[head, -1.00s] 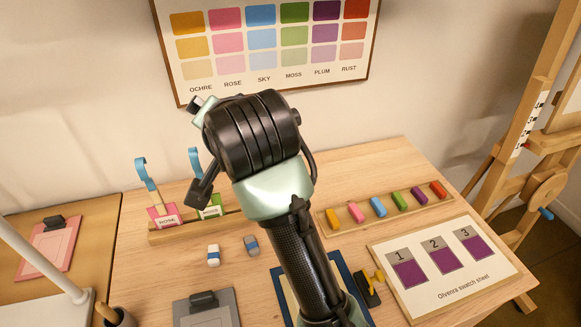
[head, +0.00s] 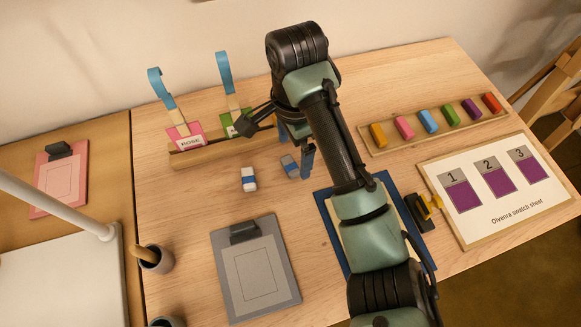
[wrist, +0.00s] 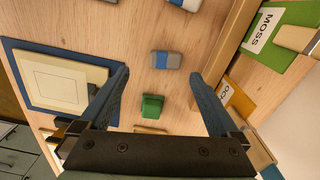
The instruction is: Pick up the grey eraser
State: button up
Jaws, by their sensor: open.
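The grey eraser (head: 289,166) with a blue band lies on the wooden table, right of a white eraser with a blue band (head: 249,179). My gripper (head: 295,148) is open and empty, its blue fingers right by the grey eraser in the head view. In the wrist view my gripper (wrist: 160,76) has its fingers spread wide. The grey eraser (wrist: 166,60) shows between and just past the fingertips. I cannot tell how high the fingers are above the table. The white eraser is cut off at the top of the wrist view (wrist: 186,4).
A wooden rack (head: 215,145) with pink and green labelled cards stands behind the erasers. A green block (wrist: 152,106) shows between the fingers in the wrist view. A grey clipboard (head: 255,270) lies in front; a blue-bordered mat (head: 328,212) lies under my arm. A pastel tray (head: 440,135) is at right.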

aim_at(290, 164)
jog(key=shift+w+a+f+b, duration=0.1)
jog(key=shift+f+b, duration=0.15)
jog(key=shift+f, duration=0.6)
jog(key=shift+w+a+f+b, duration=0.15)
jog(key=shift+f+b, duration=0.15)
jog(key=shift+f, duration=0.6)
jog(key=shift+w+a+f+b, duration=0.1)
jog(key=shift+f+b, duration=0.15)
jog(key=shift+f, duration=0.6)
jog(key=c, duration=1.4)
notch_tip(290, 164, up, 10)
jog(key=p, duration=0.4)
jog(key=shift+c, duration=0.2)
